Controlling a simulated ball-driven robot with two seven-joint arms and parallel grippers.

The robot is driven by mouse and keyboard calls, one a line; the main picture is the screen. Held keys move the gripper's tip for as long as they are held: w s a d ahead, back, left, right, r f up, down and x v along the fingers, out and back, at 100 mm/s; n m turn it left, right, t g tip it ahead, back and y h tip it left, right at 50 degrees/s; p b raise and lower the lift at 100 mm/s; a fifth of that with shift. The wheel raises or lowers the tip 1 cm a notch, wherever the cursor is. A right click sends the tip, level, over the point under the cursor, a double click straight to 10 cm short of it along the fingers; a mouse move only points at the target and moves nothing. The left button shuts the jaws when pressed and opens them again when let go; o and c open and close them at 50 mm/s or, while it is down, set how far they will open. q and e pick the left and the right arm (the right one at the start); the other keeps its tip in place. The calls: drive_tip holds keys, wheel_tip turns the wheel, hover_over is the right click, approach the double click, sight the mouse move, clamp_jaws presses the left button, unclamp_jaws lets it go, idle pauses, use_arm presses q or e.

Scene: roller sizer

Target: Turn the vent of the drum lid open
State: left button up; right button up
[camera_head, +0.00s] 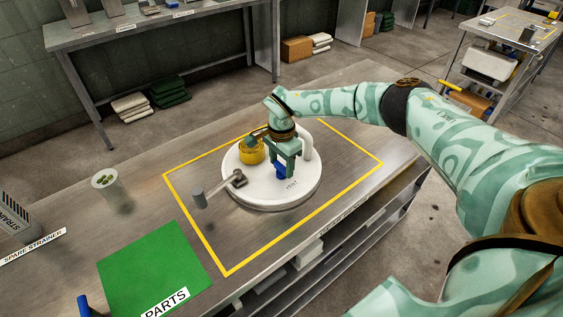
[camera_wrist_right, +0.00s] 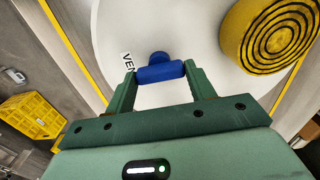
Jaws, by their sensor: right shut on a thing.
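The white round drum lid (camera_head: 258,193) lies inside the yellow taped rectangle on the metal bench. It carries a label reading VENT, a yellow ribbed cap and a grey lever with a cylindrical end. The blue vent handle (camera_head: 281,171) stands on the lid near the label. My right gripper (camera_head: 284,165) comes down over it from above. In the right wrist view, my right gripper (camera_wrist_right: 160,78) has its two green fingers at either end of the blue vent handle (camera_wrist_right: 160,71), shut on it. My left gripper is in neither view.
The yellow cap (camera_head: 251,152) and the grey lever (camera_head: 222,187) stand on the lid close to my right gripper. A green PARTS mat (camera_head: 150,262), a clear cup (camera_head: 106,185) and a spare strainer box lie to the left. The bench between cup and tape is clear.

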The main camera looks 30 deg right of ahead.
sight(281, 166)
idle(0.3)
drive_tip(key=o, duration=1)
drive_tip(key=shift+r, duration=0.1)
wheel_tip(281, 166, up, 16)
drive_tip(key=p, duration=0.3)
drive_tip(key=shift+r, duration=0.1)
